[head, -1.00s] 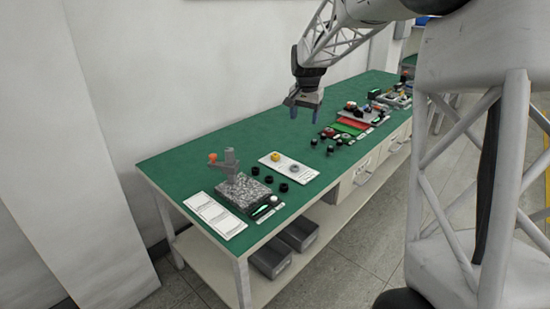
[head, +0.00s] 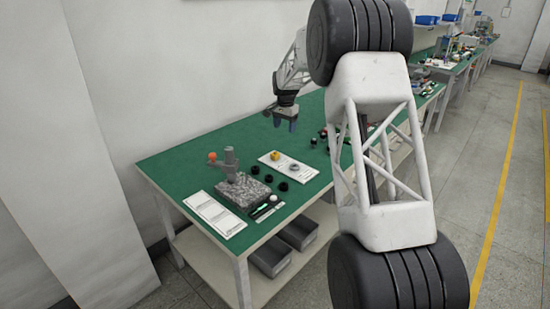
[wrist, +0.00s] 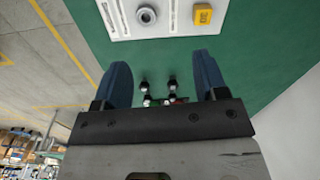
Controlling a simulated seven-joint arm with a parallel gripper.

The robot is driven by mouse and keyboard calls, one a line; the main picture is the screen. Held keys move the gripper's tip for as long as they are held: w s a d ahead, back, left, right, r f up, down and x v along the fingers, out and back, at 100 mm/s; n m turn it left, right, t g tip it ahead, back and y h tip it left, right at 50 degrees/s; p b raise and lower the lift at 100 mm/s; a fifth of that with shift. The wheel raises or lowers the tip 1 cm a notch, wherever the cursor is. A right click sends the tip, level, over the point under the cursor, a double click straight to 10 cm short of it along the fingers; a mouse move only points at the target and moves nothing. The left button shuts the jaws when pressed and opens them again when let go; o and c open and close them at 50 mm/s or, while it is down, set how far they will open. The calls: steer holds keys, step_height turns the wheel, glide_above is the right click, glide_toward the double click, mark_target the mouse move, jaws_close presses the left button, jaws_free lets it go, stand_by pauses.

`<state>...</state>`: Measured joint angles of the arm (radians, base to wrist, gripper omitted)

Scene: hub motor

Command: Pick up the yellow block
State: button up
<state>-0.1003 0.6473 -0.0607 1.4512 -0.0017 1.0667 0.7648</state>
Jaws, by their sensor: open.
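The yellow block (head: 275,155) sits on a white plate (head: 300,174) on the green table. It also shows in the wrist view (wrist: 203,15), at the top right, on the same white plate (wrist: 125,33), with a grey ring (wrist: 146,15) to its left. My gripper (head: 281,123) hangs above the table, behind and apart from the block in the head view. In the wrist view my gripper's two blue fingers (wrist: 163,75) are spread wide with nothing between them but the table and small parts below. The block lies beyond the fingertips.
A grey granite stand (head: 243,190) with an orange knob is left of the plate. Several black rings (head: 268,179) lie in front of the plate. White sheets (head: 215,213) lie at the table's near left. Green table surface (head: 200,148) behind these is clear.

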steer(key=m, duration=0.1)
glide_above(275, 154)
steer(key=f, duration=1.2)
steer(key=shift+w+d, duration=0.2)
steer(key=shift+f, duration=1.3)
steer(key=shift+a+f, duration=0.2)
steer(key=shift+f, duration=2.4)
steer(key=c, duration=1.2)
